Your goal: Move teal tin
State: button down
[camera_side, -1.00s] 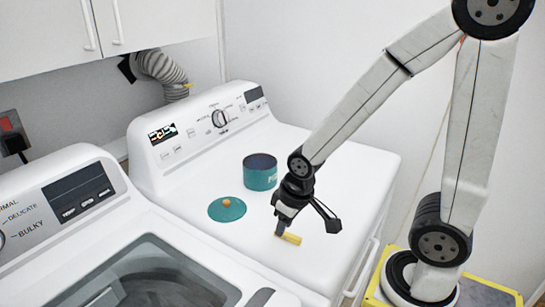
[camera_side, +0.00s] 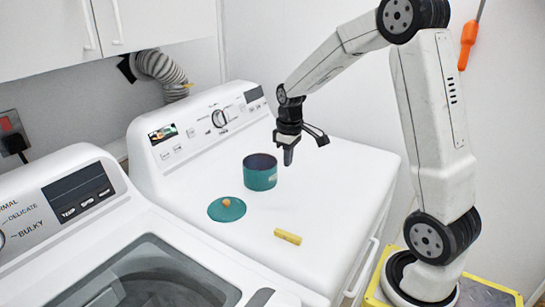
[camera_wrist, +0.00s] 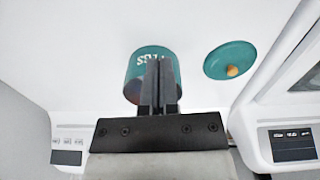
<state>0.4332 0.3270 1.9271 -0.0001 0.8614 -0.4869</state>
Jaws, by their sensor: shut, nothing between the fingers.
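The teal tin (camera_side: 260,175) stands upright and open-topped on the white dryer top; its inside looks dark and I cannot see what it holds. In the wrist view the tin (camera_wrist: 148,58) is partly hidden behind my fingers. Its teal lid (camera_side: 229,212) with a round tan knob lies flat in front of it to the left, and shows in the wrist view (camera_wrist: 230,55). My gripper (camera_side: 288,160) is shut and empty, in the air above and to the right of the tin. It appears apart from the tin.
The dryer's control panel (camera_side: 205,128) rises behind the tin. A washer (camera_side: 60,255) stands at left. The dryer top's right side is clear.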

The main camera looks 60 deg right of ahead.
aim_at(285, 190)
jog(key=d, duration=0.2)
jog(key=shift+w+d+r, duration=0.15)
jog(key=shift+d+r, duration=0.15)
jog(key=shift+d, duration=0.1)
jog(key=shift+f, duration=0.1)
notch_tip(285, 190, down, 10)
jog(key=shift+f, duration=0.1)
jog(key=shift+w+a, duration=0.1)
jog(key=shift+w, duration=0.9)
jog(key=shift+w+r, duration=0.2)
jog(key=shift+w, duration=0.8)
jog(key=shift+w, duration=0.15)
jog(key=shift+w+a, duration=0.15)
jog(key=shift+w, duration=1.9)
jog(key=shift+w+a, duration=0.15)
jog(key=shift+w, duration=1.9)
jog(key=shift+w+a, duration=0.15)
jog(key=shift+w, duration=1.9)
